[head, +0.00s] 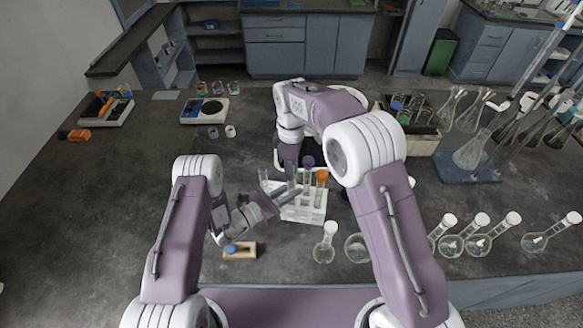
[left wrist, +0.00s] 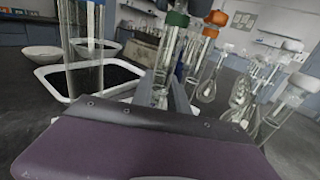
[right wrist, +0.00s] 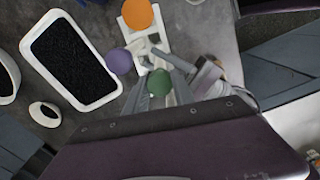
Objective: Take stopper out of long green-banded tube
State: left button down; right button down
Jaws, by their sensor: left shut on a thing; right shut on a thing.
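My right gripper (right wrist: 158,88) is shut on a green stopper (right wrist: 159,80) in the right wrist view. In the head view my right arm hides that stopper. My left gripper (left wrist: 168,88) comes in from the side, low beside the white rack (head: 303,214), and is shut on a glass tube (left wrist: 164,68). I take this as the long green-banded tube, but its band cannot be made out.
A purple stopper (right wrist: 119,61) and an orange stopper (right wrist: 138,14) are close by on racked tubes. A small wooden block (head: 240,251) with a blue-topped item lies in front. Flasks (head: 325,243) stand to the right. The table at left is mostly clear.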

jog(key=shift+r, duration=0.85)
jog(key=shift+r, duration=2.05)
pick_arm(q)
jog(key=c, duration=1.2)
grip_release()
jog(key=shift+s+a, duration=0.3)
jog(key=shift+a, duration=0.15)
pick_arm(e)
jog(key=shift+f, duration=0.2)
jog(key=shift+f+b, duration=0.9)
jog(key=shift+b, duration=0.15)
pick_arm(q)
jog(key=v, duration=1.1)
